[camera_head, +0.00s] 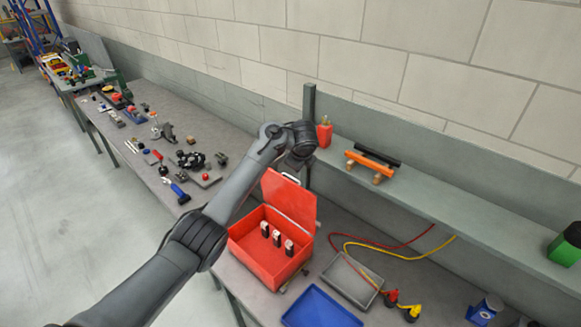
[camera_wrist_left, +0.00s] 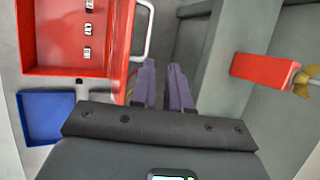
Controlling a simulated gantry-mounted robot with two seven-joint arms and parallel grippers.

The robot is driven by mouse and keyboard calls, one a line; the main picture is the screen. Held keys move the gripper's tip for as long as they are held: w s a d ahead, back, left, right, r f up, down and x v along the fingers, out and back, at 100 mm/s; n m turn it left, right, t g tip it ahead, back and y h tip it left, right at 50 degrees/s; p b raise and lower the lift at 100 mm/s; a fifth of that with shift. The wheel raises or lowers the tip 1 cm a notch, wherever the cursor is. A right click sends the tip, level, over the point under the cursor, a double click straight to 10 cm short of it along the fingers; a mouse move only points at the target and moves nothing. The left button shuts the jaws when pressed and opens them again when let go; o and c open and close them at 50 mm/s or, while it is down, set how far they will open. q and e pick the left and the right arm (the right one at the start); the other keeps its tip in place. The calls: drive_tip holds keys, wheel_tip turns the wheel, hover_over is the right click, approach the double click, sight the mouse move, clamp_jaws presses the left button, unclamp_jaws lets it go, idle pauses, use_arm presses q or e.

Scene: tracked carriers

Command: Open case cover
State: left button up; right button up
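The red case (camera_head: 262,262) stands on the bench with its cover (camera_head: 290,200) raised steeply at the back, so the inside shows. A pale handle (camera_head: 291,178) sits at the cover's top edge. Three small dark-and-silver blocks (camera_head: 277,239) stand inside. My left arm reaches past the case's left side, its wrist above and behind the cover; its fingers are hidden in the head view. In the left wrist view, my left gripper (camera_wrist_left: 162,72) has two purple fingers slightly apart with nothing between them, beside the cover (camera_wrist_left: 121,50) and handle (camera_wrist_left: 147,30). My right gripper is not in view.
A blue tray (camera_head: 320,309) and grey tray (camera_head: 352,279) lie right of the case. Tools crowd the left bench.

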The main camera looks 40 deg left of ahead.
use_arm(q)
drive_tip(key=w+d+r+t, duration=0.1)
drive_tip(key=w+d+r+t+h, duration=0.1)
drive_tip(key=w, duration=0.1)
drive_tip(key=w+d+r+t+h, duration=0.1)
drive_tip(key=r, duration=0.1)
drive_tip(key=shift+w+d, duration=0.25)
drive_tip(key=shift+w, duration=0.1)
clamp_jaws()
wheel_tip(320, 180, up, 11)
drive_tip(key=w+t+h+b, duration=0.1)
drive_tip(key=w+t+h, duration=0.2)
drive_tip(key=t, duration=0.5)
drive_tip(key=s+a+f+t+b, duration=0.35)
drive_tip(key=s+a+t, duration=0.25)
drive_tip(key=s+a, duration=0.5)
drive_tip(key=s+a+f+m+b, duration=0.1)
drive_tip(key=s+a+f+b, duration=0.1)
drive_tip(key=s+f, duration=0.95)
drive_tip(key=g+b, duration=0.1)
drive_tip(key=g, duration=0.2)
approach(272, 172)
drive_tip(key=shift+y, duration=0.3)
drive_tip(key=w, duration=0.3)
drive_tip(key=w+p, duration=0.1)
drive_tip(key=w, duration=0.2)
drive_tip(key=shift+w+d+r+p, duration=0.15)
drive_tip(key=shift+w+p, duration=0.15)
drive_tip(key=shift+w, duration=0.1)
